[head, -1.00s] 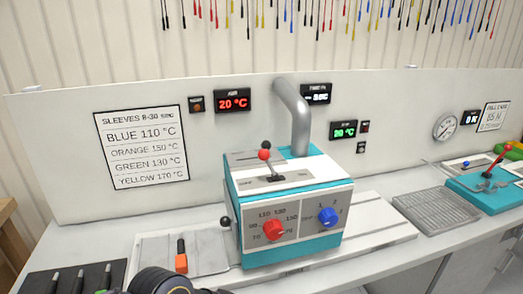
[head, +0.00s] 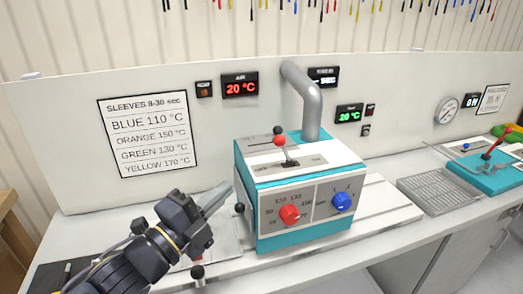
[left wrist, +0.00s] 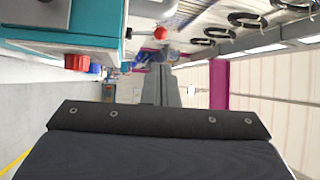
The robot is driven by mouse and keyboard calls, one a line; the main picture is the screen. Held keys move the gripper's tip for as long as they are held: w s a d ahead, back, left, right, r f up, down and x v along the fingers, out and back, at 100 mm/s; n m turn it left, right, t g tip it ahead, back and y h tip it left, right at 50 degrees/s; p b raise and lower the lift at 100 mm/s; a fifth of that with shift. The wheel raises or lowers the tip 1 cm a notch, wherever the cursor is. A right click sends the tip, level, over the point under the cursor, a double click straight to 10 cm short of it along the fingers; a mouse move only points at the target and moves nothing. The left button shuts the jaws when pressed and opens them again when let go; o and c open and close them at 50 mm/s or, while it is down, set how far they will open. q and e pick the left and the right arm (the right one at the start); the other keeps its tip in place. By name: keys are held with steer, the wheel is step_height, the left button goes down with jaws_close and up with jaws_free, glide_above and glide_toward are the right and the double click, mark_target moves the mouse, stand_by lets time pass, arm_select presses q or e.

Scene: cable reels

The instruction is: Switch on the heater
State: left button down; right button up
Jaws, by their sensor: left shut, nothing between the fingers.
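The heater (head: 262,199) is a teal and white box on the bench with a red dial (head: 289,215) and a blue dial (head: 342,202) on its front. A lever with a red knob (head: 280,141) stands on its top, with a black knob behind it. The heater also shows at the upper left of the left wrist view (left wrist: 75,22). My left gripper (head: 222,192) is shut and empty, just left of the heater, its fingertips pointing toward the heater's left side near a black ball knob (head: 239,208). My right gripper is not in view.
A grey pipe (head: 306,100) rises from the heater's back. The back panel carries a sleeve temperature sign (head: 149,133), a red 20 °C display (head: 240,85) and a green display (head: 349,114). A grey grate (head: 438,194) and a teal device with a red lever (head: 490,172) stand right.

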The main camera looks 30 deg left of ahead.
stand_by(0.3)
arm_select(q)
steer(key=p, duration=0.1)
glide_toward(280, 140)
steer(key=x, duration=0.4)
steer(key=f+x, duration=0.1)
steer(key=x, duration=0.1)
steer(key=shift+w+a, duration=0.25)
steer(key=shift+a, duration=0.1)
steer(key=shift+r, duration=0.15)
steer(key=shift+w+d+r+m+g+p, duration=0.2)
steer(key=shift+r+m+g+p, duration=0.2)
steer(key=shift+p, duration=0.2)
steer(key=shift+w+d+r+m+g+p, duration=0.2)
steer(key=shift+r+m+g+p, duration=0.1)
steer(key=shift+g+p, duration=0.25)
steer(key=shift+w+d+r+m+g+p, duration=0.35)
steer(key=shift+w+d+m+g+p, duration=0.2)
steer(key=shift+g, duration=0.4)
steer(key=shift+w, duration=0.15)
steer(key=shift+w+d+r+p, duration=0.1)
steer(key=shift+w+d+p, duration=0.05)
steer(key=shift+p, duration=0.25)
